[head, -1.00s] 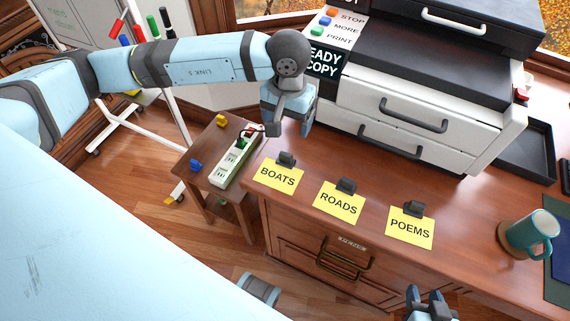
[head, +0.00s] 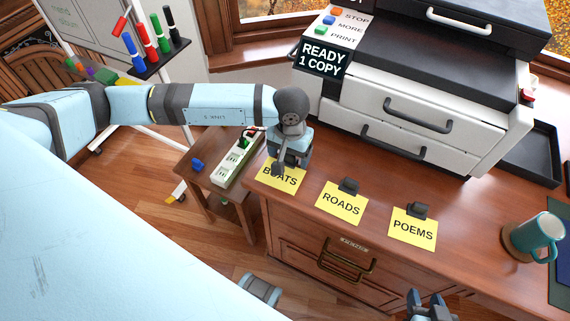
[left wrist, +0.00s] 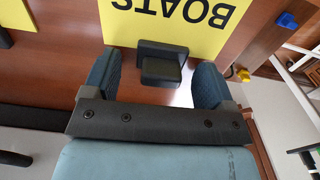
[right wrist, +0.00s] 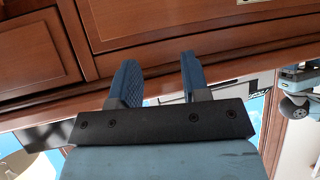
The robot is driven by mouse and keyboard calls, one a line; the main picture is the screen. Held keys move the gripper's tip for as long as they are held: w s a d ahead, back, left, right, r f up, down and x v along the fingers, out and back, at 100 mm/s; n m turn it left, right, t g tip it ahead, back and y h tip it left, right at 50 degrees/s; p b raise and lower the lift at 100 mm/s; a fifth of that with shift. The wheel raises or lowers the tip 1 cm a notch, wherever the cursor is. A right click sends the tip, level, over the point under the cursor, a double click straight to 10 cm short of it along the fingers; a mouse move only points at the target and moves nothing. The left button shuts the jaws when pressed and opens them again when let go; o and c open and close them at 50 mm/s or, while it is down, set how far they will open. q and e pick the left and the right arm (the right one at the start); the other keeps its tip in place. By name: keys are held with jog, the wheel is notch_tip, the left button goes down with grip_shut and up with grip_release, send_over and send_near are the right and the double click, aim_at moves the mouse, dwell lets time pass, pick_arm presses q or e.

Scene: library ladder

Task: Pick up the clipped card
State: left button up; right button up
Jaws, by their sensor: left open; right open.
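Three yellow cards, each with a black clip at its top edge, lie on the wooden cabinet top: BOATS (head: 284,181), ROADS (head: 341,204) and POEMS (head: 412,230). My left gripper (head: 286,168) is open at the top of the BOATS card and hides its clip in the head view. In the left wrist view, the BOATS clip (left wrist: 162,65) sits between the spread fingers, with a gap visible on each side. The BOATS card (left wrist: 178,20) shows beyond it. My right gripper (head: 432,298) is open and empty in front of the cabinet, low at the bottom edge.
A white printer (head: 420,110) stands behind the cards. A teal mug (head: 533,235) stands at the right. A power strip (head: 236,160) lies on a small side table at the left. A drawer handle (head: 346,262) is on the cabinet front.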

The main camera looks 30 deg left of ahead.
pick_arm(q)
jog(key=c, duration=1)
jog(key=shift+r, duration=0.1)
